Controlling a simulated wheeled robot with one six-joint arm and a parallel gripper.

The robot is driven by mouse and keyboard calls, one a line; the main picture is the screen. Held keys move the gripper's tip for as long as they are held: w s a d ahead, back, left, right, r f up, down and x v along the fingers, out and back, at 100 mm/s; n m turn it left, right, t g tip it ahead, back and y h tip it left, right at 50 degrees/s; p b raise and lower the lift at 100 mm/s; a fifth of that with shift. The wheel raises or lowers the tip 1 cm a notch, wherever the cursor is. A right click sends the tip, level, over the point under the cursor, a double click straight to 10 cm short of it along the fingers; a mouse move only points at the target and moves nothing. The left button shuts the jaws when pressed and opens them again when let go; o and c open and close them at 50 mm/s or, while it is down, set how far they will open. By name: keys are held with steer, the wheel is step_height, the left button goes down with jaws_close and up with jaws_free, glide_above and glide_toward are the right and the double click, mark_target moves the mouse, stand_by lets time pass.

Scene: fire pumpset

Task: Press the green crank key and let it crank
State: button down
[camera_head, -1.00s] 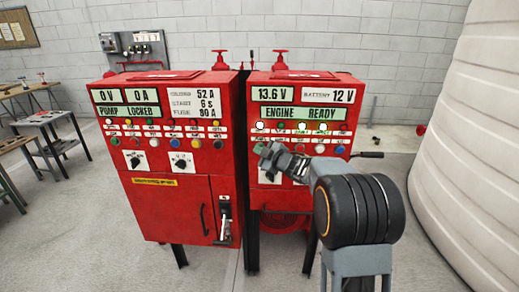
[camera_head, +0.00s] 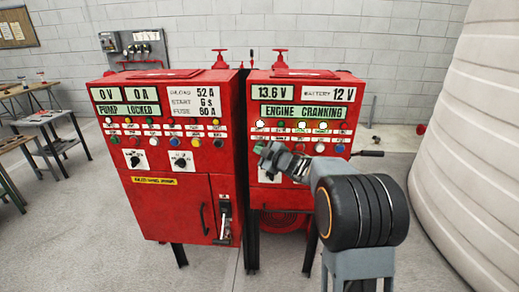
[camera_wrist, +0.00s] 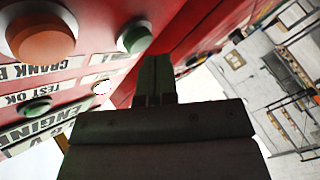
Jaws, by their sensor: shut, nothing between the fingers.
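The right red panel (camera_head: 340,190) shows "ENGINE CRANKING" on its display (camera_head: 303,111). My gripper (camera_head: 262,148) is shut and empty at the left end of the panel's lower button row. In the wrist view the green key (camera_wrist: 133,37) is a round button just left of the closed fingertips (camera_wrist: 155,62). The fingertips are at its edge in the picture; I cannot tell how far it is pushed in. An orange-red button (camera_wrist: 40,38) sits farther left, with a label reading "CRANK B" beside it. My gripper and arm hide part of the lower row in the head view.
The left red panel (camera_head: 170,205) stands beside it and reads "PUMP LOCKED". A dark lever (camera_head: 367,153) sticks out at the right panel's right side. A large white ribbed tank (camera_head: 475,110) stands at the right. Open floor (camera_head: 215,270) lies in front of the panels.

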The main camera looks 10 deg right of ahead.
steer(key=shift+s+a, duration=0.1)
steer(key=shift+s, duration=0.2)
steer(key=shift+s+a+b, duration=0.25)
steer(key=shift+s+b, duration=0.05)
steer(key=shift+s, duration=0.5)
steer(key=shift+s+a+b, duration=0.25)
steer(key=shift+s, duration=0.55)
steer(key=shift+s+a+b, duration=0.25)
steer(key=shift+s+b, duration=0.05)
steer(key=shift+s, duration=0.5)
steer(key=s+d+f+m+g+h, duration=0.5)
steer(key=s+d+f+m+h, duration=0.2)
steer(key=d+f+m+h, duration=0.35)
steer(key=s+a+m+g+y, duration=0.1)
steer(key=s+a, duration=0.4)
steer(key=s, duration=0.6)
steer(key=s+a+m+g+y, duration=0.1)
steer(key=s+a+m+g, duration=0.2)
steer(key=s, duration=0.8)
steer(key=a+g, duration=0.2)
steer(key=shift+a+f+m+g+y, duration=0.25)
steer(key=shift+f+m+g+y, duration=0.05)
steer(key=shift+f+m+y, duration=0.1)
